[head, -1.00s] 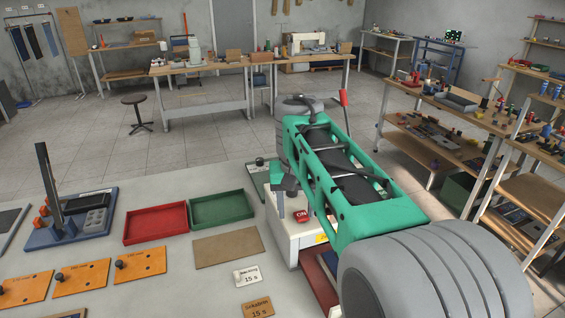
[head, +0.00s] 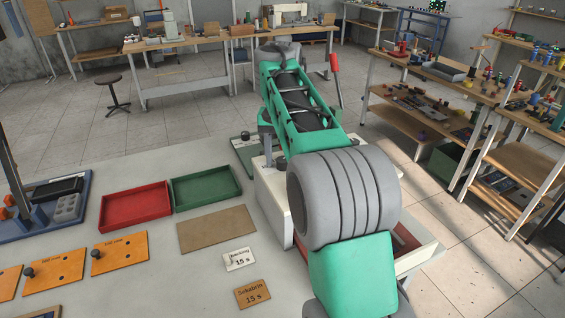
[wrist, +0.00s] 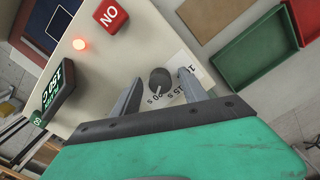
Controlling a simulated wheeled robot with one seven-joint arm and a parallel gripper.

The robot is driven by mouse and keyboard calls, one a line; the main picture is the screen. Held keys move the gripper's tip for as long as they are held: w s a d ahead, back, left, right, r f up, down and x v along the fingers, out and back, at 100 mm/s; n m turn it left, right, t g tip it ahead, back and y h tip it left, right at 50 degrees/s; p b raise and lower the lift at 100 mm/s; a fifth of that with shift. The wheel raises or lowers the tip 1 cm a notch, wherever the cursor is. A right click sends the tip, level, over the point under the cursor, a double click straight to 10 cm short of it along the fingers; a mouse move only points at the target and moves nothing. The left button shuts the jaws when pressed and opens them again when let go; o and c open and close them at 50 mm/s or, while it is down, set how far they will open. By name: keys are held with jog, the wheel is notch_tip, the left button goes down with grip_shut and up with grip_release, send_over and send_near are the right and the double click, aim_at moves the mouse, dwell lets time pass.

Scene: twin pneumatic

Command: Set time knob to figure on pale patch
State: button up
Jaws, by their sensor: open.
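The dark round time knob (wrist: 160,79) shows in the wrist view, on a pale scale (wrist: 184,84) printed with 10 s, 15 s and 20 s. A thin light mark on the knob seems to point toward 20 s, but it is too small to be sure. My gripper (wrist: 161,76) is open, one finger on each side of the knob; I cannot tell whether they touch it. In the head view, my arm hides the knob. A pale card (head: 240,259) reading 15 s lies on the table beside the white machine (head: 272,201).
A brown card (head: 252,293) also reads 15 s. The machine has a red ON button (wrist: 111,14), a lit red lamp (wrist: 79,44) and a display (wrist: 54,90). Red (head: 134,220) and green (head: 205,198) trays and orange plates (head: 120,252) lie left.

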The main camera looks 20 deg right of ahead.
jog(key=shift+c, duration=0.3)
grip_shut()
jog(key=shift+n, duration=0.3)
jog(key=n, duration=0.5)
jog(key=shift+d, duration=0.1)
jog(key=n, duration=0.6)
dwell(0.5)
dwell(0.4)
